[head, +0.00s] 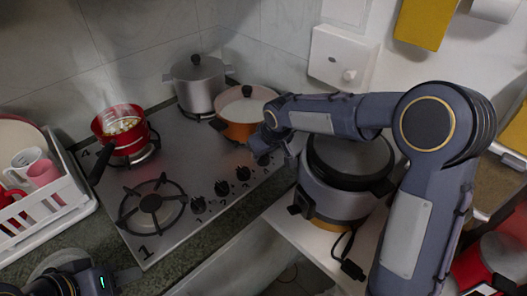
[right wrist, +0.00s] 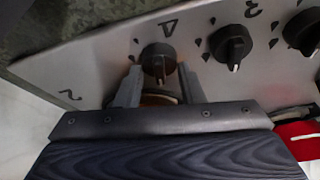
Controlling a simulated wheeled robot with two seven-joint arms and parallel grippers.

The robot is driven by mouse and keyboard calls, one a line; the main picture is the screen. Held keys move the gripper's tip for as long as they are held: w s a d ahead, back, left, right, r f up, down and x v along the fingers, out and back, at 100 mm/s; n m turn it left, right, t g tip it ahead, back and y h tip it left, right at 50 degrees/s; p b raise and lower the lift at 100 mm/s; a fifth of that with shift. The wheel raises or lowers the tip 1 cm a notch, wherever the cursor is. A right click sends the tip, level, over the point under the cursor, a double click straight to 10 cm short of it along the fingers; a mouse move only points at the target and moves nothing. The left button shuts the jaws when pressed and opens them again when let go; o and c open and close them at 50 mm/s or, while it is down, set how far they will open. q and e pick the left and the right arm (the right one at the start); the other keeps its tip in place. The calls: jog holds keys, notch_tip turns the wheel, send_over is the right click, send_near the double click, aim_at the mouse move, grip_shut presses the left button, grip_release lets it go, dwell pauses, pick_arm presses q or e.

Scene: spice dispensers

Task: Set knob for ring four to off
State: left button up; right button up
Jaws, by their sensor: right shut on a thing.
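The hob (head: 200,130) has a row of black knobs along its front edge. In the right wrist view, the knob marked 4 (right wrist: 158,58) is at the left end of the row. My right gripper (right wrist: 158,84) is shut on this knob, one finger on each side. The knob's white pointer mark faces the gripper, like those of its neighbours. In the head view, my right gripper (head: 264,150) is at the row's far end and hides most of that knob. Ring four, marked at the hob's left corner, carries a steaming red pot (head: 122,142). My left gripper (head: 62,284) is at the bottom left, jaws unclear.
The knob marked 3 (right wrist: 231,45) is close beside the held one. A grey pot (head: 199,85) and an orange pan (head: 243,118) stand at the back. A rice cooker (head: 335,190) is beneath my right arm. A white dish rack (head: 70,200) stands left.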

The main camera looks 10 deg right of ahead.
jog(key=shift+n, duration=0.6)
jog(key=o, duration=1)
jog(key=v, duration=0.8)
jog(key=shift+w+f, duration=0.1)
